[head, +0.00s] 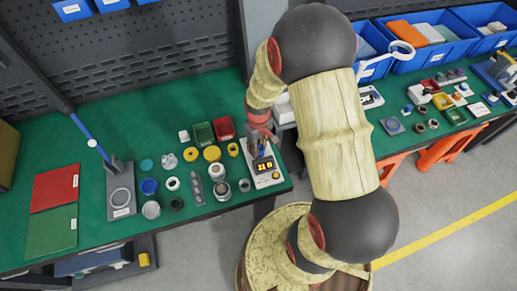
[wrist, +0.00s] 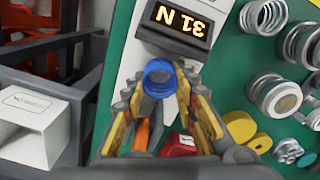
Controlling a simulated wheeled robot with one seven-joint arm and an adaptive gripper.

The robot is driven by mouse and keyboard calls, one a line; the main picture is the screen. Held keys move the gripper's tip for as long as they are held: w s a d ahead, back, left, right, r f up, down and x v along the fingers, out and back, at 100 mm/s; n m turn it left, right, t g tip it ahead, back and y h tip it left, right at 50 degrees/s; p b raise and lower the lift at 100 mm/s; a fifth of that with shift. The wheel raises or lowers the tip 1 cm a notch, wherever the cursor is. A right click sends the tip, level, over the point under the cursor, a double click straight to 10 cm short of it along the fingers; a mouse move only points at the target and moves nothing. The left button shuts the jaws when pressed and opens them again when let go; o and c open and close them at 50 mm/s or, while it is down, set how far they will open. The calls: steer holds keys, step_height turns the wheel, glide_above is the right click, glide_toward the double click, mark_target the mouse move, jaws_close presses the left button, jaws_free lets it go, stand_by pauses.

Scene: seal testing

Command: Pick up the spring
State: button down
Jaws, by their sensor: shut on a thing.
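My gripper (wrist: 160,98) is shut on a small blue round piece (wrist: 158,80), which sits between the fingertips in the wrist view. It looks like a short blue cylinder with a rounded rim; I cannot tell if it is a coil. In the head view my gripper (head: 259,147) is above the right end of the green bench, over a white instrument (head: 268,180) with a lit display, and the held piece is hard to make out there. Silver coil-like rings (wrist: 289,42) stand on the green mat at the upper right of the wrist view, apart from my gripper.
The display (wrist: 178,20) reads about 31 N and lies just beyond the fingertips. The green bench (head: 120,100) holds several rings and cups. A grey frame stands at the left.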

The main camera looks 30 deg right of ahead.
step_height(320, 180, up, 3)
steer(key=shift+f+p, duration=0.15)
steer(key=shift+p, duration=0.25)
steer(key=s+r, duration=0.1)
steer(key=r, duration=0.1)
steer(key=s+a+r+p, duration=0.1)
steer(key=s+r, duration=0.1)
steer(key=s+r+p, duration=0.1)
steer(key=s+r, duration=0.1)
steer(key=shift+a+r, duration=0.25)
steer(key=shift+r, duration=0.05)
steer(key=s+a+r+p, duration=0.1)
steer(key=s+a+r, duration=0.1)
steer(key=s, duration=0.6)
steer(key=shift+s+a+r, duration=0.2)
steer(key=shift+s+r, duration=0.05)
steer(key=shift+r, duration=0.3)
